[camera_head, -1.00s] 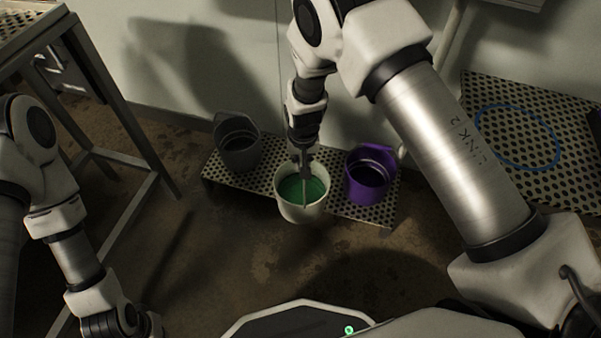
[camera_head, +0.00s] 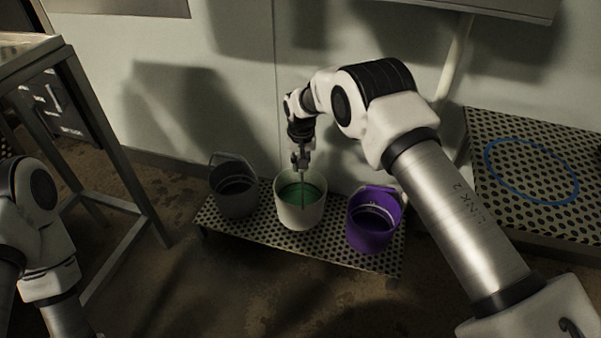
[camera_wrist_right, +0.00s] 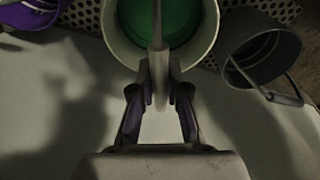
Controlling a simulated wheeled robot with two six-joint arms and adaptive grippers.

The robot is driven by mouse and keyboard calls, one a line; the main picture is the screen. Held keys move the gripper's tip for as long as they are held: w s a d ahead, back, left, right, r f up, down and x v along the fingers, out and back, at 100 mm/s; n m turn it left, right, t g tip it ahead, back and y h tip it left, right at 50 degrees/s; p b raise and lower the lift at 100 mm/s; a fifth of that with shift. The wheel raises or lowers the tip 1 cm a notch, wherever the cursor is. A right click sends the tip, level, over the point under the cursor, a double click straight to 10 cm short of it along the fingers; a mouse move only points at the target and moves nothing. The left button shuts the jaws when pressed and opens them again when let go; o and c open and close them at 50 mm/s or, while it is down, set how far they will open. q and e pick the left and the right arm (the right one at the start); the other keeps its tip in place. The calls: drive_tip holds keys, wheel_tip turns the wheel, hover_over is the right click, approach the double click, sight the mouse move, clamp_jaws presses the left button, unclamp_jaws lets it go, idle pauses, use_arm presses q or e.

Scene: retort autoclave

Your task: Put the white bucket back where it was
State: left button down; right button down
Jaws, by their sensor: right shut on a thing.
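The white bucket (camera_head: 301,213) with green inside is at the low perforated shelf, between a grey bucket and a purple bucket. I cannot tell for sure whether its base touches the shelf. My right gripper (camera_head: 302,164) is above it, shut on its handle, which runs as a thin bar over the green. In the right wrist view the two fingers (camera_wrist_right: 160,100) close on the handle grip, with the white bucket (camera_wrist_right: 112,35) just beyond. My left arm is at the left edge of the head view; its gripper is out of the picture.
The grey bucket (camera_head: 235,200) stands left and the purple bucket (camera_head: 372,232) right on the perforated shelf (camera_head: 330,250). A higher perforated platform (camera_head: 490,130) with a blue ring (camera_head: 530,172) is at the right. A metal frame table (camera_head: 105,130) stands at the left.

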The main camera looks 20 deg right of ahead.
wheel_tip(320, 180, down, 4)
drive_tip(key=b, duration=0.2)
drive_tip(key=shift+w+r+b, duration=0.15)
drive_tip(key=shift+r+b, duration=0.05)
drive_tip(key=shift+b, duration=0.15)
drive_tip(key=shift+r, duration=0.15)
drive_tip(key=c, duration=1.2)
unclamp_jaws()
drive_tip(key=r+p, duration=0.1)
drive_tip(key=r, duration=0.1)
drive_tip(key=r+p, duration=0.2)
drive_tip(key=r, duration=0.1)
drive_tip(key=s+r+p, duration=0.1)
drive_tip(key=r, duration=0.1)
drive_tip(key=shift+s+r, duration=0.1)
drive_tip(key=shift+r, duration=0.15)
drive_tip(key=shift+f, duration=0.1)
